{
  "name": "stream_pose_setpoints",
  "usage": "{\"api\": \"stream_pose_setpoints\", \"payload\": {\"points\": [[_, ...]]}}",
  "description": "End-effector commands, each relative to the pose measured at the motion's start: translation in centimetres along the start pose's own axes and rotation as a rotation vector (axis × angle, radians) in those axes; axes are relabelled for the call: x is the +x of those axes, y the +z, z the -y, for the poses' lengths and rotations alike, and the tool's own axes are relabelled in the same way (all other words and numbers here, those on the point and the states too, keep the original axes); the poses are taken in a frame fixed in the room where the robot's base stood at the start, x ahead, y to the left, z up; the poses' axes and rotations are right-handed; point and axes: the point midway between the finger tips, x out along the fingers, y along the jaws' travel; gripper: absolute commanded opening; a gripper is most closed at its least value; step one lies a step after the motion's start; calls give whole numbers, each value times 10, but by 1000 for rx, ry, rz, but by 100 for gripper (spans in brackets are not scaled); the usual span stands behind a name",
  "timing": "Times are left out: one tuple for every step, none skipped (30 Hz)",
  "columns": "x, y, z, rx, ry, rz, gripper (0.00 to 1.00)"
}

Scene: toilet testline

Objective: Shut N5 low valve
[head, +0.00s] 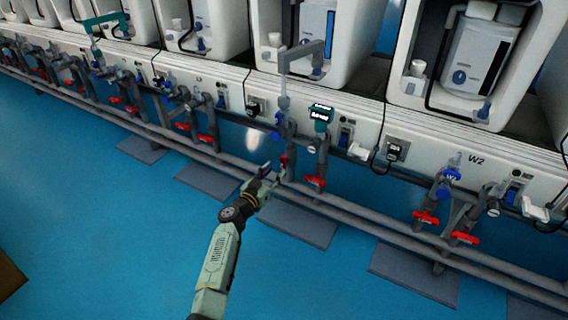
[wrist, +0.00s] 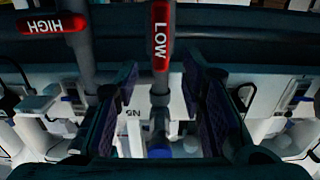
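In the wrist view, which is upside down, the red LOW valve handle (wrist: 161,36) stands in line with its upright grey pipe. The red HIGH handle (wrist: 53,24) beside it lies crosswise. An inverted label that looks like N5 (wrist: 131,112) shows between my fingers. My gripper (wrist: 160,72) is open, its two dark fingers on either side of the LOW handle's line; contact cannot be told. In the head view my gripper (head: 270,176) is close to the small red LOW handle (head: 284,160), partly hidden by it. The HIGH handle (head: 315,181) is just to the right.
Long grey pipes (head: 400,238) run along the front below the valves. Other red handles (head: 426,218) and blue valves (head: 444,190) sit at the W2 station on the right. White toilet units (head: 483,60) line the back. The blue floor (head: 120,240) in front is mostly clear.

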Motion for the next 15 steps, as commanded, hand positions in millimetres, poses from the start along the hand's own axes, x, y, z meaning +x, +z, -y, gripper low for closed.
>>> {"api": "stream_pose_setpoints", "payload": {"points": [[11, 6, -2, 3, 4, 1, 37], [17, 6, -1, 3, 4, 1, 37], [25, 5, -2, 4, 5, 0, 37], [30, 5, -2, 3, 4, 0, 37], [36, 5, -2, 3, 4, 0, 37], [42, 5, -1, 4, 3, 0, 37], [47, 5, -1, 3, 2, -1, 37], [52, 4, -1, 3, 2, -1, 37], [58, 4, -1, 3, 2, -1, 37], [62, 4, -1, 3, 2, -1, 37], [65, 4, 0, 3, 1, -1, 37], [69, 3, 0, 4, 1, 0, 37], [72, 2, 0, 4, 2, -1, 37], [74, 2, 0, 3, 1, -1, 37], [76, 2, 0, 2, 0, -1, 37]]}}
